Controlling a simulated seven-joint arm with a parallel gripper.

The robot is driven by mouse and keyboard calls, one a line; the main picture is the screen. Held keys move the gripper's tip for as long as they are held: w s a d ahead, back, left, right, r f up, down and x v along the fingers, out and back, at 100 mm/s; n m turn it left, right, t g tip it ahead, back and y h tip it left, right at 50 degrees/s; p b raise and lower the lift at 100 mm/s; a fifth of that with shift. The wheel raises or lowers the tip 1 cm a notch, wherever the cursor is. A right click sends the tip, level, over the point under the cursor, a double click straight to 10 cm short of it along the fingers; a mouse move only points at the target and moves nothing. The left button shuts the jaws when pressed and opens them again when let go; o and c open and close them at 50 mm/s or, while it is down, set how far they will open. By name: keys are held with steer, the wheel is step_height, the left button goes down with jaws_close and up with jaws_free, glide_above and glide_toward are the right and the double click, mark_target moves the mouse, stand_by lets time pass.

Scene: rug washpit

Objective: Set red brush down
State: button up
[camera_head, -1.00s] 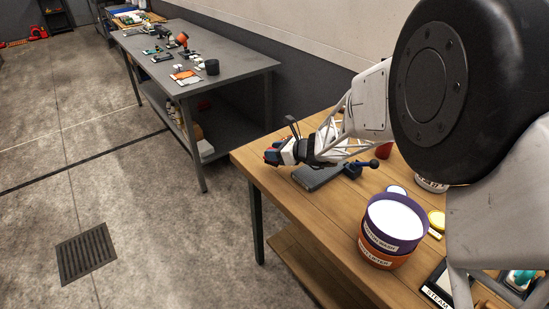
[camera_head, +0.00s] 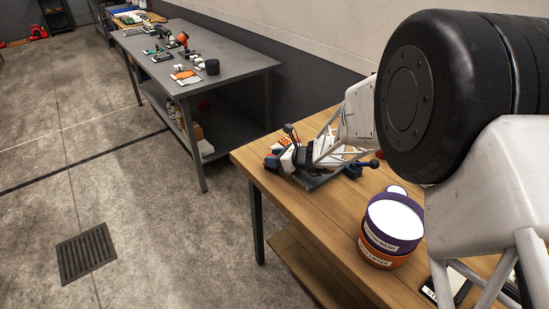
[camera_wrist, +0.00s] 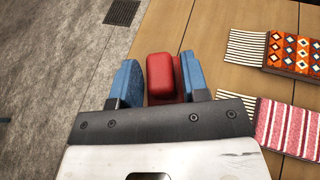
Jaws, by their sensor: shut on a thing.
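My gripper (camera_head: 274,161) is low over the near-left corner of the wooden table (camera_head: 278,184) in the head view. In the wrist view its blue fingers (camera_wrist: 160,82) are shut on the red brush (camera_wrist: 161,72). The brush shows as a red rounded block between the fingers, close to the right one. Its underside is hidden, so I cannot tell whether it touches the wood. In the head view the brush is hard to make out.
Two folded fringed rug samples lie right of my gripper: an orange patterned one (camera_wrist: 292,52) and a pink striped one (camera_wrist: 286,128). Stacked purple (camera_head: 392,222) and orange (camera_head: 380,257) tubs stand nearer. A grey board lies beneath my arm. The table's left edge is close.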

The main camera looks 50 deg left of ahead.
stand_by(0.3)
steer(key=o, duration=0.9)
steer(key=shift+f, duration=0.1)
steer(key=shift+o, duration=0.2)
steer(key=v, duration=1.2)
steer(key=shift+w, duration=0.1)
